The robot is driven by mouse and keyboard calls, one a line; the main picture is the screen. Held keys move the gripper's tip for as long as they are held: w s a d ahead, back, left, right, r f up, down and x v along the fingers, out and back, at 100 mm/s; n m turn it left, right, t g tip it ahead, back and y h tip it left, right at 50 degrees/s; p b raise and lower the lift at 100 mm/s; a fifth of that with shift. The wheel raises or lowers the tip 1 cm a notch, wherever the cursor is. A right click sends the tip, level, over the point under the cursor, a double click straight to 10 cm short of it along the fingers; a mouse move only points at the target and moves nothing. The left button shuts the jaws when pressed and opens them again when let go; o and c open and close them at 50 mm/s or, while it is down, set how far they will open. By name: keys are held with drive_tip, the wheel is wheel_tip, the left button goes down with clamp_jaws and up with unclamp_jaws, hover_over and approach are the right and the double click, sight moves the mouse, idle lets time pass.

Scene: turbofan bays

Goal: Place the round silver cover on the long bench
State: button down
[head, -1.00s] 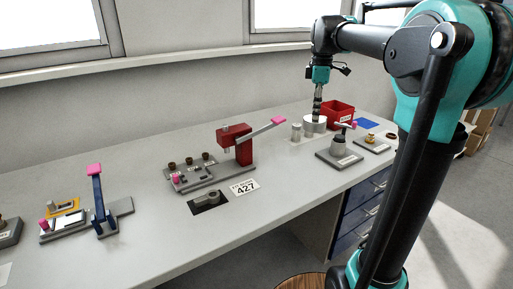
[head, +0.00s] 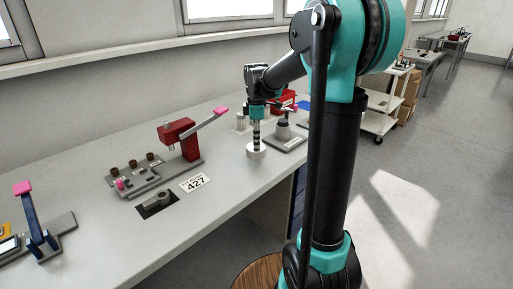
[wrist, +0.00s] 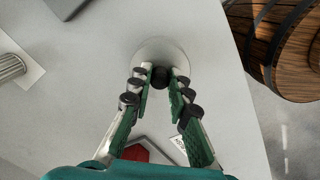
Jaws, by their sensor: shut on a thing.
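The round silver cover (head: 256,153) is a short pale disc under my gripper, over the front part of the long bench (head: 222,222). My gripper (head: 256,139) points straight down and is shut on the cover's dark knob. In the wrist view my gripper (wrist: 160,78) has its two fingers on either side of the black knob, with the cover (wrist: 162,47) spreading pale behind it. The cover looks level. I cannot tell whether its underside touches the bench or hangs just above it.
A red lever press (head: 180,138) and a label reading 427 (head: 195,183) are to the left. A grey fixture (head: 284,136) and a red bin (head: 284,103) stand behind. A wooden round top (head: 258,272) is below the bench's front edge. Bare bench surrounds the cover.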

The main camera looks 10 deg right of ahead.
drive_tip(key=shift+f, duration=1.6)
drive_tip(key=c, duration=1.4)
unclamp_jaws()
drive_tip(key=shift+f, duration=0.1)
drive_tip(key=shift+c, duration=0.2)
wheel_tip(320, 180, up, 12)
drive_tip(key=shift+f, duration=0.1)
drive_tip(key=s+d+f+m, duration=0.1)
drive_tip(key=s+f+m, duration=0.1)
drive_tip(key=s+f, duration=0.1)
drive_tip(key=s+d+f+m+t, duration=0.1)
drive_tip(key=s+f+m, duration=0.2)
drive_tip(key=s+f, duration=0.1)
drive_tip(key=s+d+f+m+t, duration=0.1)
drive_tip(key=s+f+m, duration=0.2)
drive_tip(key=s+f, duration=0.1)
drive_tip(key=shift+s+f, duration=0.2)
drive_tip(key=shift+f, duration=0.05)
drive_tip(key=s+d+f+m+t, duration=0.1)
drive_tip(key=s+f+m+t, duration=0.1)
drive_tip(key=s+f+m, duration=0.6)
drive_tip(key=s+f, duration=0.2)
drive_tip(key=s, duration=0.1)
drive_tip(key=shift+s+d, duration=0.4)
